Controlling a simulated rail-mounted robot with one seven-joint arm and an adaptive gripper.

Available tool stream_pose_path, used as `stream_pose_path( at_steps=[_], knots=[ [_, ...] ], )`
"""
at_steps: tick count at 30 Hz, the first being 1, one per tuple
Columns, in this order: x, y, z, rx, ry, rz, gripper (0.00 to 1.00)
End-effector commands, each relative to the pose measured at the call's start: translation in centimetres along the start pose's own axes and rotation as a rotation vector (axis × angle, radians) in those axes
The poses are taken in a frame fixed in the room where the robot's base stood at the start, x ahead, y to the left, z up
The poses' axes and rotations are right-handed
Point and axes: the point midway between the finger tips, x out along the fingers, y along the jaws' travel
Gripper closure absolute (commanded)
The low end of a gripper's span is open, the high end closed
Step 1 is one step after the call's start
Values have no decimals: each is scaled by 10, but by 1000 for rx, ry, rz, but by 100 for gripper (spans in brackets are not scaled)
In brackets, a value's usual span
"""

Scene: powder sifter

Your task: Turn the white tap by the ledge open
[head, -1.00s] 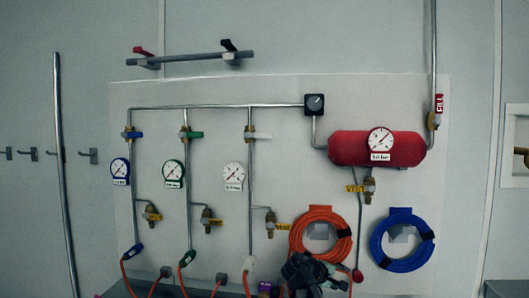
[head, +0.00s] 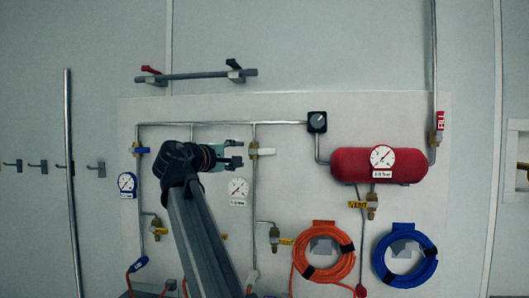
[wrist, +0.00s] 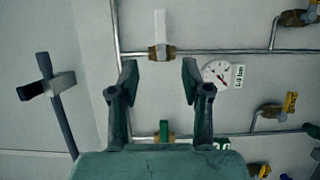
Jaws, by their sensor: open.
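The white tap (head: 262,151) sits on the rightmost of three upright pipes, its lever pointing right across the pipe. It also shows in the wrist view (wrist: 160,27), its lever across the pipe and its brass body just beyond my fingertips. My gripper (head: 240,153) is open and empty, its fingers pointing right toward the tap in the head view. In the wrist view the gripper (wrist: 159,78) has its fingers apart, with bare wall between the tips. I cannot tell whether a finger touches the tap. My arm hides the green tap in the head view.
The green tap (wrist: 163,130) is near my gripper in the wrist view. A white-rimmed gauge (head: 238,187) is below the white tap. A bar (head: 195,75) with red and black clamps is above. A red tank (head: 350,165) and orange and blue hoses are at right.

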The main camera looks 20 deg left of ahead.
Motion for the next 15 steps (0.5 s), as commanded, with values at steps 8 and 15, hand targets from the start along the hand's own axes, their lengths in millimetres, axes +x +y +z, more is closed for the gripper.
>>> stream_pose_path(
  at_steps=[8,15],
  knots=[
    [35,3,0,0,-3,0,52],
    [83,3,0,-1,-3,-1,52]
  ],
)
